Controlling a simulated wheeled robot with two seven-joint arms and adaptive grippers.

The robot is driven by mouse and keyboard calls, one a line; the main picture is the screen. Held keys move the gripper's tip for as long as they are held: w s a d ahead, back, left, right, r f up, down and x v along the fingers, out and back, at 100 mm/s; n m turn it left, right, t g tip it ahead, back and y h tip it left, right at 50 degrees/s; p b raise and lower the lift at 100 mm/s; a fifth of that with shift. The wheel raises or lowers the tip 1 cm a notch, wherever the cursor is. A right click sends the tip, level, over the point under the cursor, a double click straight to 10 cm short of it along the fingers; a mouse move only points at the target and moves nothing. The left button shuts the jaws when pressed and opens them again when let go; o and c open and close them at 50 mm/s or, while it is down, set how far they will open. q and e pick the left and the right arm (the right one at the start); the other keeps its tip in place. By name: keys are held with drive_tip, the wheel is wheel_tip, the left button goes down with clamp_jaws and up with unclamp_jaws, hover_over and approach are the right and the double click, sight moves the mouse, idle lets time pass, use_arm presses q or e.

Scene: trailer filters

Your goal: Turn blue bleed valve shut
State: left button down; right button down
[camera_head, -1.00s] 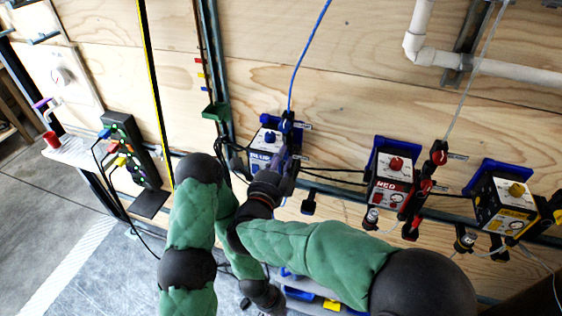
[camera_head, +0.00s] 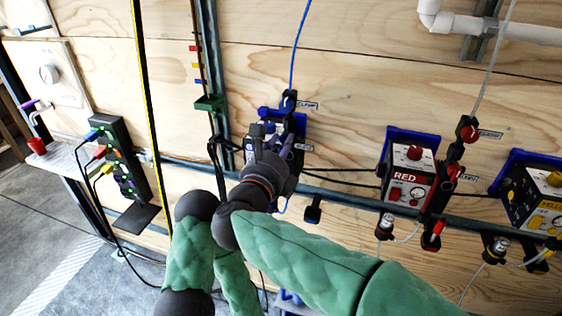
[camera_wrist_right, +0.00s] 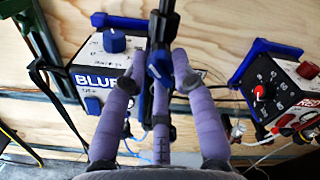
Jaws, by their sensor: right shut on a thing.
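My right gripper (camera_head: 275,140) reaches up in front of the blue station on the plywood wall. Its purple-grey fingers (camera_wrist_right: 160,110) surround the slim dark column with blue parts right of the white BLUE box (camera_wrist_right: 90,75). They are shut on a blue valve part (camera_wrist_right: 160,65) there, mostly hidden between the fingers. The handle's angle cannot be told. In the head view the blue box (camera_head: 249,130) is partly covered by the gripper. The column's upper fitting (camera_head: 289,101), with a blue hose, shows above the fingers. My left gripper is not in view.
The RED box (camera_head: 410,178) with its red valves (camera_head: 468,132) stands to the right, and a yellow box (camera_head: 540,205) farther right. A power strip (camera_head: 118,155) with cables is at left. Black cables run between stations. White pipe (camera_head: 500,30) crosses top right.

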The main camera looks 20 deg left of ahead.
drive_tip(key=shift+m, duration=0.5)
drive_tip(key=m, duration=0.2)
drive_tip(key=shift+r+m, duration=0.1)
drive_tip(key=shift+m, duration=0.2)
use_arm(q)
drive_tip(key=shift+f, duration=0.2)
use_arm(e)
drive_tip(key=m, duration=0.4)
drive_tip(key=shift+m, duration=0.3)
drive_tip(key=c, duration=1)
unclamp_jaws()
drive_tip(key=shift+d, duration=0.1)
drive_tip(key=shift+c, duration=0.2)
drive_tip(key=shift+s, duration=0.1)
drive_tip(key=s, duration=1.1)
drive_tip(key=shift+s, duration=0.4)
